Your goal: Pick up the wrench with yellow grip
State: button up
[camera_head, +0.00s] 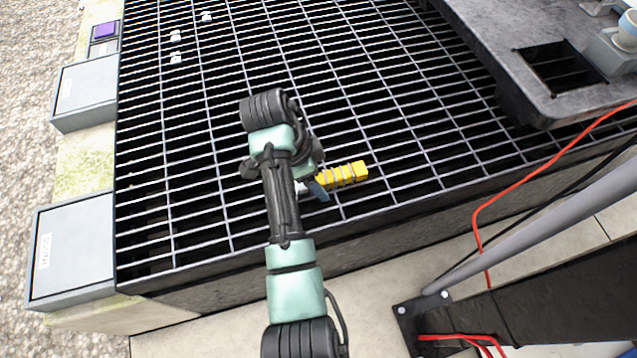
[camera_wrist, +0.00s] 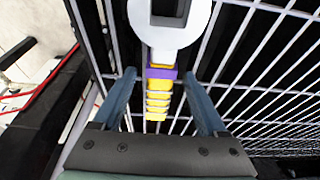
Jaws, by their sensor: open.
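The wrench has a yellow ribbed grip (camera_head: 343,175), which lies over the dark metal grating near its front edge in the head view. In the wrist view the yellow grip (camera_wrist: 158,100) runs between my fingers, with a purple collar above it and a pale ring-shaped head (camera_wrist: 170,38) at the top. My gripper (camera_wrist: 158,74) is open, with one blue finger on each side of the wrench and a visible gap to each. In the head view one blue finger (camera_head: 318,190) shows beside the grip; my arm hides the wrench's head.
The grating (camera_head: 420,130) is mostly clear around the wrench. Grey boxes (camera_head: 75,250) line its left edge, with a purple item (camera_head: 104,29) and small white pieces (camera_head: 176,57) farther back. A dark table (camera_head: 480,40) stands at upper right. A red cable (camera_head: 520,185) hangs at right.

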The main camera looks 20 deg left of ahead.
grip_shut()
dwell(0.3)
